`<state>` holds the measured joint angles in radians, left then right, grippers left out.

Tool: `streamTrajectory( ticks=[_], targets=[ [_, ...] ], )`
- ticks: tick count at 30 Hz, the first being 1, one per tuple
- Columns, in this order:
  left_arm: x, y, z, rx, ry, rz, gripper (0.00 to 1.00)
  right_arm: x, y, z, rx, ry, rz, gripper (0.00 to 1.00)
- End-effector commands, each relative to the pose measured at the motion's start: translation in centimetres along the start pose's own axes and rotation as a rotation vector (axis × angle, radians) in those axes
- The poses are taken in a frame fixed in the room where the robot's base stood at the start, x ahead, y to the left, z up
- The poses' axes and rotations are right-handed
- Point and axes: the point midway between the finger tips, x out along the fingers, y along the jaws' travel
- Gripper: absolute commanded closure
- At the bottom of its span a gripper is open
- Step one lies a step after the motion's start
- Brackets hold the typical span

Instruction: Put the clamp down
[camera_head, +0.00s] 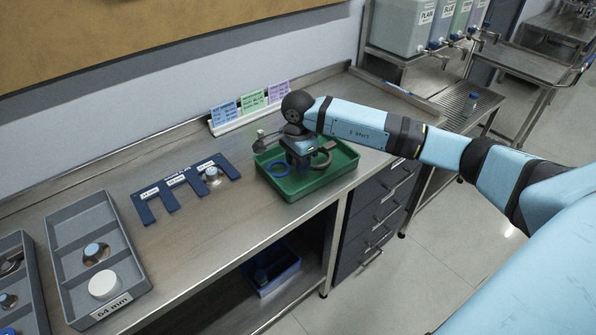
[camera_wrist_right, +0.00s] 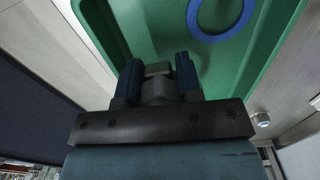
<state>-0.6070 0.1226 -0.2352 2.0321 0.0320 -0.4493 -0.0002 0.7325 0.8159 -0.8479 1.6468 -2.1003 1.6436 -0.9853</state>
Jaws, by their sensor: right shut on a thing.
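My right gripper (camera_head: 301,160) is low over the green tray (camera_head: 338,178), pointing down. In the right wrist view its two dark blue fingers (camera_wrist_right: 158,72) are shut on a grey metal part, the clamp (camera_wrist_right: 157,90). In the head view a grey curved part of the clamp (camera_head: 323,160) shows just right of the fingers. The gripper hides much of it, and I cannot tell whether it touches the tray floor. A blue ring (camera_head: 278,168) lies in the tray, left of the gripper; it also shows in the wrist view (camera_wrist_right: 219,32). My left gripper is not in view.
A dark blue slotted plate (camera_head: 187,187) with a metal fitting lies on the steel bench left of the tray. Grey divided trays (camera_head: 62,224) stand farther left. Coloured cards (camera_head: 252,102) stand behind the green tray. Bare bench (camera_head: 215,225) lies between plate and front edge.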

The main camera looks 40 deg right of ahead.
Motion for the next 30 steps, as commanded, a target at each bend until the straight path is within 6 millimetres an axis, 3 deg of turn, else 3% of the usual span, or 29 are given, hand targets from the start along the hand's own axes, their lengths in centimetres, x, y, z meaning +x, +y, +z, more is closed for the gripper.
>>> streamTrajectory(
  ticks=[7,18,19,22,30],
  targets=[
    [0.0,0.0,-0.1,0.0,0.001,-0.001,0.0,3.5,0.0,0.0,0.001,-0.001,0.001,1.0],
    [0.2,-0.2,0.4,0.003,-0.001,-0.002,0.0,4.1,0.0,0.0,0.0,0.0,0.0,1.0],
    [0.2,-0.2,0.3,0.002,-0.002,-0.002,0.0,4.1,0.0,0.0,0.0,0.0,0.0,0.65],
    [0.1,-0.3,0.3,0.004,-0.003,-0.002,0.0,4.0,0.0,0.0,0.0,0.0,0.001,0.42],
    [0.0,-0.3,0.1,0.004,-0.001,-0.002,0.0,3.9,0.0,0.0,0.0,-0.001,0.001,0.42]
  ],
)
